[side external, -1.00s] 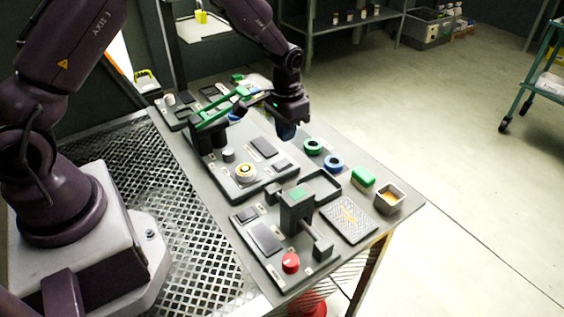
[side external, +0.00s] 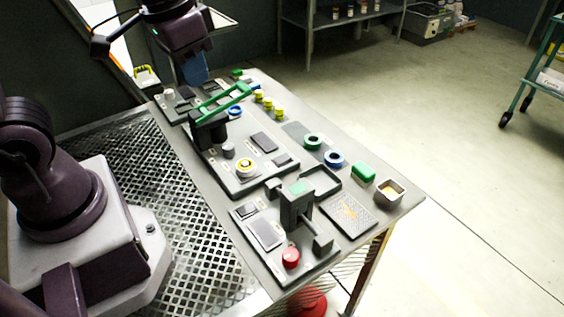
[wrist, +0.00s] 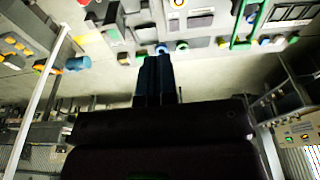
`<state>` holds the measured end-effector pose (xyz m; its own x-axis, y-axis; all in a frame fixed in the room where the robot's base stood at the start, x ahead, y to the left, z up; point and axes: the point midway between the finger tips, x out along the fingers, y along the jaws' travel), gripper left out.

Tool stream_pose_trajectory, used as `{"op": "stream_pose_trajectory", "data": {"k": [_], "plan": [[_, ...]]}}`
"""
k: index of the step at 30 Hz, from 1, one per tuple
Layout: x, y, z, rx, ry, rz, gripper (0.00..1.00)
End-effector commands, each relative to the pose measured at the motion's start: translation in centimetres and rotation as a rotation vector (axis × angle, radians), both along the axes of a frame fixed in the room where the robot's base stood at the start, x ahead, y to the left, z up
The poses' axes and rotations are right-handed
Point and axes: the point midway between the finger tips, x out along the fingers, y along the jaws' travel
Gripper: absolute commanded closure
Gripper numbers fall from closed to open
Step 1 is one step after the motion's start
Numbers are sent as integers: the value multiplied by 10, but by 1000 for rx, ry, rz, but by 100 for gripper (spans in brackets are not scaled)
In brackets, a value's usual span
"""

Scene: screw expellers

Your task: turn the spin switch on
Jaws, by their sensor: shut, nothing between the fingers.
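My gripper (side external: 196,72) is shut and empty, with its blue fingers above the far end of the bench. The fingers (wrist: 154,60) also show in the wrist view, side by side. No label reads clearly enough to tell which control is the spin switch. A round dial with a yellow ring (side external: 245,166) and a grey knob (side external: 229,150) sit on the middle panel. A red knob (side external: 290,257) is on the near panel. A pale knob (side external: 170,94) is on the far panel, close to my gripper. Nothing touches the fingers.
A green lever frame (side external: 222,104) rises from the middle panel. A dark upright block (side external: 296,208) stands on the near panel. Green and blue rings, a green block (side external: 363,173) and a small metal bin (side external: 390,193) line the right side. Several yellow pieces stand behind.

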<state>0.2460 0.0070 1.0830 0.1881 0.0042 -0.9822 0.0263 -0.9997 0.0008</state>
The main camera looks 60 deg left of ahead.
Motion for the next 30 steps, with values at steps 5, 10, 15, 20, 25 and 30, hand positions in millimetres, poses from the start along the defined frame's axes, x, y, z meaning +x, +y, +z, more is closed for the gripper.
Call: {"op": "stream_pose_trajectory", "data": {"k": [5,10,15,20,25,30], "plan": [[-35,-4,26,3,-150,-12,100],[-48,-6,44,5,-262,-23,100],[-50,-7,53,5,-303,-26,100],[-50,-7,53,5,-303,-27,100],[-48,-5,49,6,-284,-18,100],[-38,-2,31,10,-179,-2,100]]}}
